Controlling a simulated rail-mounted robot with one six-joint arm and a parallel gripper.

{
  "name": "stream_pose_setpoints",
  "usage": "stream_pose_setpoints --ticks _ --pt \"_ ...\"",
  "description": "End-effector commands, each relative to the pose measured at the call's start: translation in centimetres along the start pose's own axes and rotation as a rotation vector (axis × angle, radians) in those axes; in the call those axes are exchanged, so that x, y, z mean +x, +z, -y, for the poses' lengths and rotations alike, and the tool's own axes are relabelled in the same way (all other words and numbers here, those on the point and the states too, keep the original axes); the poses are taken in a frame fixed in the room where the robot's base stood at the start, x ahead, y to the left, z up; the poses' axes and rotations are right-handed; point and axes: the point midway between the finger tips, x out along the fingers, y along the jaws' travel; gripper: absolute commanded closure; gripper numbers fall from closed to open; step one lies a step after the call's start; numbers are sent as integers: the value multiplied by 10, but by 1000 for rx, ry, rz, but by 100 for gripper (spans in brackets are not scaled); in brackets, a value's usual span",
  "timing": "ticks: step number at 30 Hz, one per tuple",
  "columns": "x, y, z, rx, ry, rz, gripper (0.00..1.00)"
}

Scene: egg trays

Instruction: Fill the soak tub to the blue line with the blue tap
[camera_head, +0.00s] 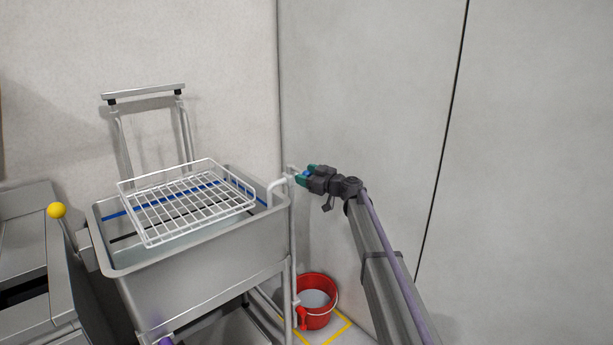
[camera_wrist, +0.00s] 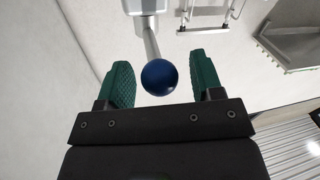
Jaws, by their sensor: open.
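The soak tub (camera_head: 190,284) is a grey basin on a frame in the head view. A blue line (camera_head: 115,214) runs along its inner wall, with a dark line below it. A pale surface that looks like water shows low inside, below the blue line. A white spout (camera_head: 277,185) bends over the tub's right rim. My gripper (camera_head: 303,174) is at the pipe just right of the spout. In the wrist view, the blue ball knob (camera_wrist: 159,77) of the tap sits between my open green fingers (camera_wrist: 159,82), with gaps on both sides.
A white wire basket (camera_head: 190,205) sits over the tub, hiding part of its inside. A red bucket (camera_head: 318,313) stands on the floor below my arm, near a red handle (camera_head: 302,317). A yellow ball knob (camera_head: 56,210) is at left. Walls close in behind and right.

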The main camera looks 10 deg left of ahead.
Motion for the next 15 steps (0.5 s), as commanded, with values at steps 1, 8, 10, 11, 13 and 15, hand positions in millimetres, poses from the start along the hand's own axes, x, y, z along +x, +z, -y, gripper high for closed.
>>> stream_pose_setpoints --ticks 1,8,10,11,13,15 --pt "2 0 0 0 0 0 40" --pt "3 0 0 0 0 0 41" --pt "3 0 0 0 0 0 47" --pt "3 0 0 0 0 0 50" --pt "3 0 0 0 0 0 57" --pt "3 0 0 0 0 0 64"
